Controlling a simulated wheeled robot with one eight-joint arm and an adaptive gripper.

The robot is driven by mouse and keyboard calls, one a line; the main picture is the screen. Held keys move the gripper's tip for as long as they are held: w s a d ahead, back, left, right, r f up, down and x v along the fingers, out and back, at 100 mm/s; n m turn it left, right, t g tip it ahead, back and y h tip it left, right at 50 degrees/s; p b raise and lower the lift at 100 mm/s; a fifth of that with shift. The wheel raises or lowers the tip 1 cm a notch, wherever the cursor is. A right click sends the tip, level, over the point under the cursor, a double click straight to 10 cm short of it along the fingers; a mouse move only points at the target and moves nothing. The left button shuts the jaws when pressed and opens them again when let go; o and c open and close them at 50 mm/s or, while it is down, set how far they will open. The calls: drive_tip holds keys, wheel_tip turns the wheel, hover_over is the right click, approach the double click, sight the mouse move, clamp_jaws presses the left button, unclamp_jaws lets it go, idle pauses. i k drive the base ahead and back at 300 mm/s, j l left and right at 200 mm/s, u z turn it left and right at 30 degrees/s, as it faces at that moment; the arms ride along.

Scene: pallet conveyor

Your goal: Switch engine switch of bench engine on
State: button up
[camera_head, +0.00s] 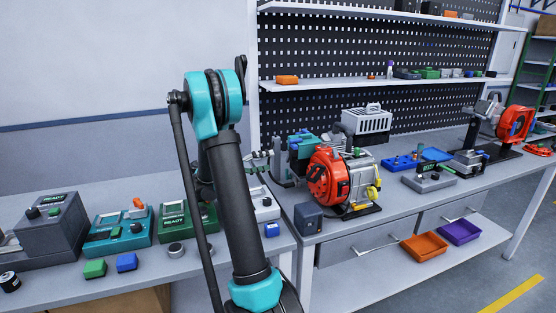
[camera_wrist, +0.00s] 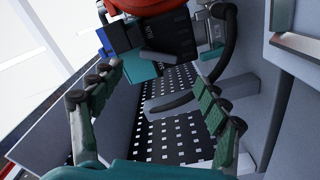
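The bench engine, a red round housing (camera_head: 330,178) with a silver block and yellow parts, stands near the front left of the right-hand bench. A similar red engine (camera_head: 514,122) stands further back at the right. A dark box with small lettering (camera_wrist: 168,38), teal parts and a red curved part (camera_wrist: 142,5) lie just beyond the fingertips. In the head view my arm mostly hides the gripper, left of the engine.
The left bench (camera_head: 60,285) holds grey, teal and green boxes, two labelled READY, and small blocks. A dark blue box (camera_head: 308,218) stands before the engine. A pegboard with shelves (camera_head: 385,83) rises behind. Orange (camera_head: 424,246) and purple (camera_head: 460,232) trays lie on the lower shelf.

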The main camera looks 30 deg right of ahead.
sight(344, 190)
drive_tip(key=k+j, duration=0.3)
drive_tip(key=k, duration=0.15)
drive_tip(key=k+j, duration=0.35)
drive_tip(key=k, duration=0.1)
